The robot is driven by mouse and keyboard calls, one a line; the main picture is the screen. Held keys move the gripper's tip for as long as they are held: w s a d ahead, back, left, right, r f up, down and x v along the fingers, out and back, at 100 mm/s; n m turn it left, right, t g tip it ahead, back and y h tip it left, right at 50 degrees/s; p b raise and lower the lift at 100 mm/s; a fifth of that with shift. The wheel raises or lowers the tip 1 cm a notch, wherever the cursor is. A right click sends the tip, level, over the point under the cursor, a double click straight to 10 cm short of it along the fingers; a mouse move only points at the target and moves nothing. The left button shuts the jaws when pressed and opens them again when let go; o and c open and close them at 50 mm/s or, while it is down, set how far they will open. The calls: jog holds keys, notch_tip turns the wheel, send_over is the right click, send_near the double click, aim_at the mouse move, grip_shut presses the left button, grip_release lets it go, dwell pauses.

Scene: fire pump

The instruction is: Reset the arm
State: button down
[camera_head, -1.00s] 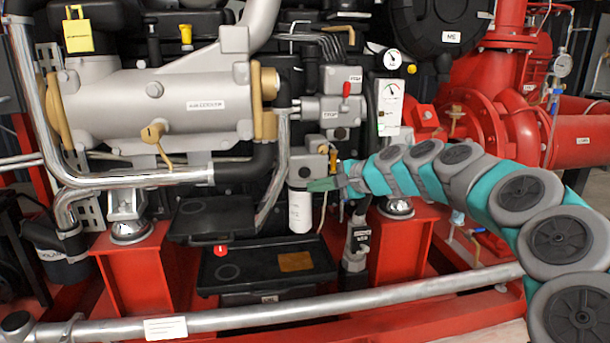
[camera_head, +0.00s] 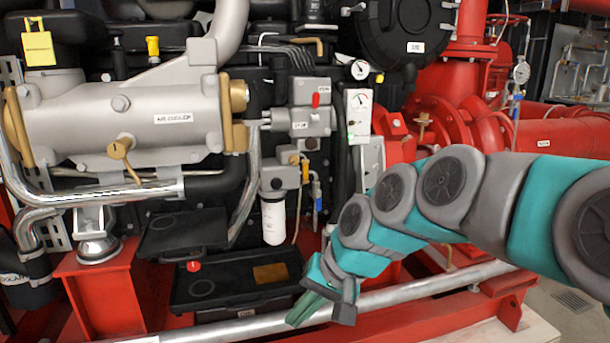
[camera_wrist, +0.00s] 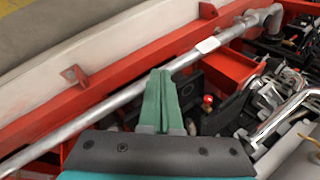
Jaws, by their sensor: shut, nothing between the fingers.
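My gripper (camera_head: 312,300) hangs at the end of my teal and grey arm, low in front of the fire pump engine. It points down and to the left, near the silver pipe (camera_head: 425,288) that runs along the front. In the wrist view, my gripper (camera_wrist: 161,90) shows its two green fingers pressed together with nothing between them. In that view the silver pipe (camera_wrist: 115,100) passes behind the fingers. In the head view my arm reaches in from the right edge and bends downward towards the gripper.
A white filter (camera_head: 273,220) and a black tray (camera_head: 235,285) sit left of my gripper. The red frame (camera_head: 460,310) runs along the floor.

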jog(key=s+d+f+g+h, duration=0.1)
jog(key=s+d+f+h, duration=0.1)
jog(key=s+d, duration=0.3)
jog(key=s+d+f+n+g+h, duration=0.1)
jog(key=s+d+f, duration=0.4)
jog(key=s, duration=0.5)
jog(key=s+d+f+g+h, duration=0.1)
jog(key=s+d+f+h, duration=0.1)
jog(key=s+d+f, duration=0.2)
jog(key=s+d, duration=0.2)
jog(key=s, duration=0.1)
jog(key=shift+s+n+g+h, duration=0.2)
jog(key=shift+n+g+h, duration=0.1)
jog(key=shift+g+h, duration=0.1)
jog(key=c, duration=1.5)
grip_release()
